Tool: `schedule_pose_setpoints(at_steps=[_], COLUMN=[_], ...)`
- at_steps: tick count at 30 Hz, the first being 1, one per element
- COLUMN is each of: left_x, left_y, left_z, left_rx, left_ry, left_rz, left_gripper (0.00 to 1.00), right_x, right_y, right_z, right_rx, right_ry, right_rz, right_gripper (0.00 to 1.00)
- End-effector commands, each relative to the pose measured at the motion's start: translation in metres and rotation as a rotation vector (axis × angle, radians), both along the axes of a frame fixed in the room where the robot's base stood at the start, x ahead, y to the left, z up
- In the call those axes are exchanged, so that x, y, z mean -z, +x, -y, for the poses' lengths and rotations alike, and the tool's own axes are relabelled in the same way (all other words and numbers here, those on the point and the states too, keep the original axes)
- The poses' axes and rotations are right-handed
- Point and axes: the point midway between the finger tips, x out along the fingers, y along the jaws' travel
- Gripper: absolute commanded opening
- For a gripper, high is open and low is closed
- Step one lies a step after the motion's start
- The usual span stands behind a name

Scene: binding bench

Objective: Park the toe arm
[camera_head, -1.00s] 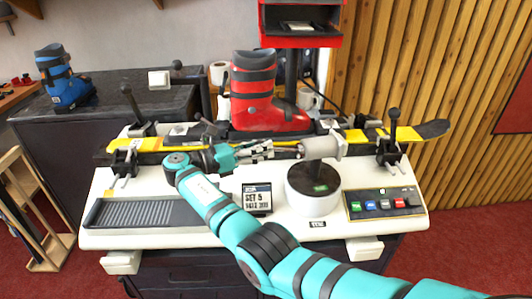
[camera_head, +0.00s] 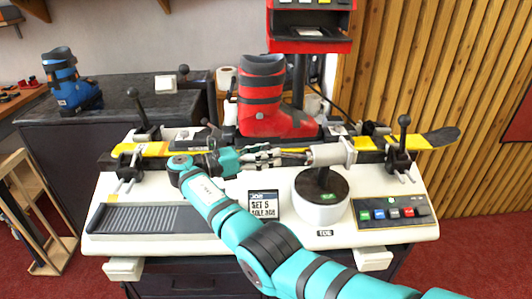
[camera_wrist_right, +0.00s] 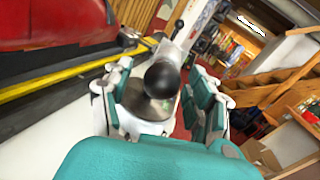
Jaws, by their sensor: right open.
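The toe arm (camera_head: 331,153) is a light grey block above a round white base (camera_head: 319,210) with a dark top and a green display. A TOE label is on the bench below it. In the right wrist view, a black ball knob (camera_wrist_right: 162,79) shows between the spread fingers of my right gripper (camera_wrist_right: 160,98). I cannot tell whether a finger touches it. My left gripper is not in view.
A red boot (camera_head: 265,108) stands on a yellow and black ski (camera_head: 435,138) behind the gripper. Black clamp levers (camera_head: 403,128) stand at both ends. A button panel (camera_head: 394,210) is at the right, a ribbed tray (camera_head: 155,219) at the left. A small sign (camera_head: 263,205) stands in front.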

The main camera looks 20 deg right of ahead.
Motion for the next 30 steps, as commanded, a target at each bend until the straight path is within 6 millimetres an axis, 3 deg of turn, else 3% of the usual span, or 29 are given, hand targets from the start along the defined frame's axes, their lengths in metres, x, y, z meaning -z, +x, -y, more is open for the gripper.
schedule_pose_setpoints(at_steps=[8, 21, 30], left_x=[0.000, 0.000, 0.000], left_y=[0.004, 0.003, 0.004], left_z=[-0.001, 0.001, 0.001], left_rx=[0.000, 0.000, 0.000], left_ry=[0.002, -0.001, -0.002], left_rz=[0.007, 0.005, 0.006], left_gripper=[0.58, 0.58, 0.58], right_x=[-0.010, -0.087, -0.101], right_y=[0.000, 0.000, 0.000], right_z=[0.001, 0.000, -0.001], right_rx=[0.002, 0.001, 0.000], right_ry=[-0.002, -0.001, 0.000], right_rz=[0.005, 0.005, 0.000], right_gripper=[0.58, 0.58, 0.58])
